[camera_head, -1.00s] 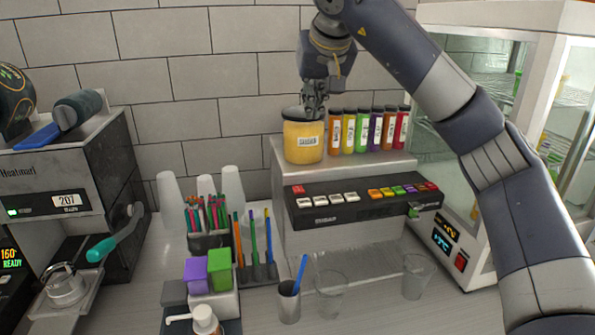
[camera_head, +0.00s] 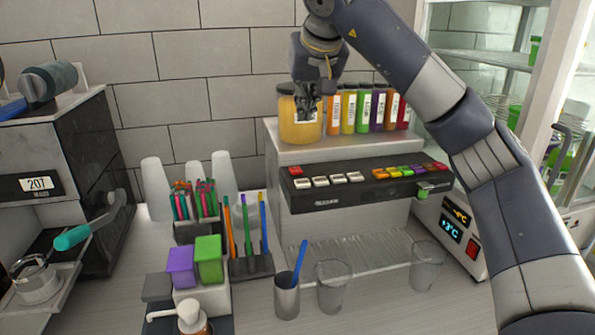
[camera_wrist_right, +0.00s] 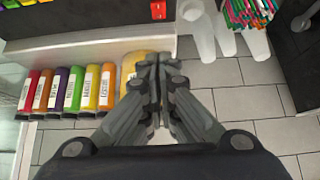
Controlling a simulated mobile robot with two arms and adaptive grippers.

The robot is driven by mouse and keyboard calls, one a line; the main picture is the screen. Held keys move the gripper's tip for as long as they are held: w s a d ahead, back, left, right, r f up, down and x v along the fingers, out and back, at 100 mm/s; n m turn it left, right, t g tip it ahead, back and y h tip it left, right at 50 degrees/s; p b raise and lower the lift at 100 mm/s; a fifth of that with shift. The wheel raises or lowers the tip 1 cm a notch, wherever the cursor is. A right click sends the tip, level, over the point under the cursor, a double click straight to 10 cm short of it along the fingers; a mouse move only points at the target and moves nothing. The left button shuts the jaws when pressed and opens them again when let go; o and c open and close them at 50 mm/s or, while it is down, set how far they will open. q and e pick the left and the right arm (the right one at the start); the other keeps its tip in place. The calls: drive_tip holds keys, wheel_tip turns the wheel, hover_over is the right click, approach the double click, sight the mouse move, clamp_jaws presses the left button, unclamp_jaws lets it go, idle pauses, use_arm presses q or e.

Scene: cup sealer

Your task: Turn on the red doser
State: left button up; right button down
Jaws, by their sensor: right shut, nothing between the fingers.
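The doser machine (camera_head: 292,155) stands against the tiled wall. A row of narrow labelled bottles stands on its top, with the red bottle (camera_head: 404,112) at the right end. The sloped black panel (camera_head: 325,200) has a lone red button (camera_head: 295,170) at its left end, white buttons in the middle and several coloured buttons (camera_head: 400,170) at right, red ones among them. My right gripper (camera_head: 307,115) is shut and empty in front of the large yellow jar (camera_head: 289,127), above the panel's left part. In the wrist view the gripper (camera_wrist_right: 158,60) overlaps the jar. My left gripper is out of view.
Clear cups (camera_head: 333,287) and a grey cup with a blue stick (camera_head: 287,300) stand before the machine. A pen holder (camera_head: 255,268) and purple and green blocks (camera_head: 208,260) are at left. A glass-sided cabinet stands at right, behind my right arm.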

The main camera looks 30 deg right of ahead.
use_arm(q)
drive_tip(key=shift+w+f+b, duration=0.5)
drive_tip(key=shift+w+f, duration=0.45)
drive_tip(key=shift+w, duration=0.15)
use_arm(e)
drive_tip(key=shift+s+f, duration=0.2)
drive_tip(key=shift+f, duration=0.7)
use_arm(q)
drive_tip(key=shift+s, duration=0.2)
use_arm(e)
drive_tip(key=shift+w+f, duration=0.15)
